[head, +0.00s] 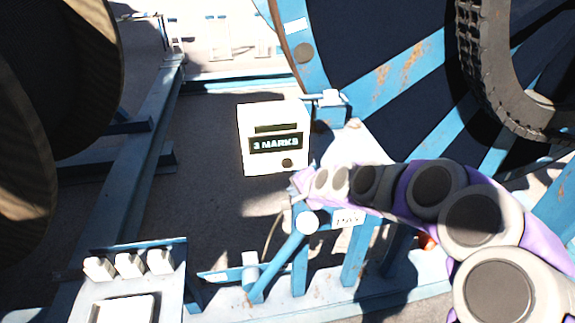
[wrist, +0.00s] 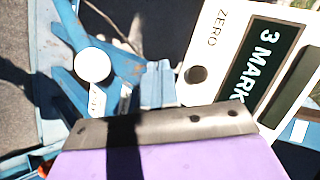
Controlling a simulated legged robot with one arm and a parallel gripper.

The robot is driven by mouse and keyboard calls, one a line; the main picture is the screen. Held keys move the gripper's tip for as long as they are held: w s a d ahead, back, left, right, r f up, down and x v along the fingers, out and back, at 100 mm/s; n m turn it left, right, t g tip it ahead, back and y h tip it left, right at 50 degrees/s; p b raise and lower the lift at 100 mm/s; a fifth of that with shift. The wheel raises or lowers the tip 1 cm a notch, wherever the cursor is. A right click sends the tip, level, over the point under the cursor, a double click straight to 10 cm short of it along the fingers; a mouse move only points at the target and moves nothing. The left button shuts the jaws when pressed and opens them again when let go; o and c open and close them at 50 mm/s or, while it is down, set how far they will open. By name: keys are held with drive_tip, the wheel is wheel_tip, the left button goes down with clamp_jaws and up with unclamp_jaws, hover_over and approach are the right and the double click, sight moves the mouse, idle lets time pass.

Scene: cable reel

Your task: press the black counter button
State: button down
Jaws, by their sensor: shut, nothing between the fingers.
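The counter is a white box (head: 253,157) with a dark display reading "3 MARKS" and a dark slot above it. Its black button (head: 287,162) is a small round disc at the lower right of the front face. In the wrist view the button (wrist: 196,75) shows beside the word "ZERO". My gripper (head: 302,182) comes in from the right, its tip just below and right of the button in the head view. In the wrist view my gripper (wrist: 168,127) fills the bottom, shut and empty, with a visible gap in the picture between its edge and the button.
Blue frame bars and a round white cap (head: 307,222) lie just below my gripper. A large dark reel (head: 390,90) with blue spokes stands behind, and a chain-like ring (head: 490,90) hangs at the right. A panel with white switches (head: 130,265) is at lower left.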

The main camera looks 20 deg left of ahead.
sight(285, 168)
drive_tip(key=w+a, duration=0.3)
drive_tip(key=w, duration=0.3)
drive_tip(key=shift+w+a+b, duration=0.15)
drive_tip(key=shift+a+b, duration=0.2)
drive_tip(key=shift+a, duration=0.05)
drive_tip(key=shift+w+a+r, duration=0.15)
drive_tip(key=shift+w+a, duration=0.3)
drive_tip(key=shift+w, duration=0.35)
idle(2.7)
drive_tip(key=shift+s, duration=0.1)
drive_tip(key=shift+s+d, duration=0.5)
drive_tip(key=shift+s, duration=0.3)
drive_tip(key=shift+s+d, duration=0.45)
drive_tip(key=shift+s, duration=0.25)
drive_tip(key=shift+s+d, duration=0.45)
drive_tip(key=shift+s, duration=0.3)
drive_tip(key=shift+s+d, duration=0.45)
drive_tip(key=shift+s, duration=0.25)
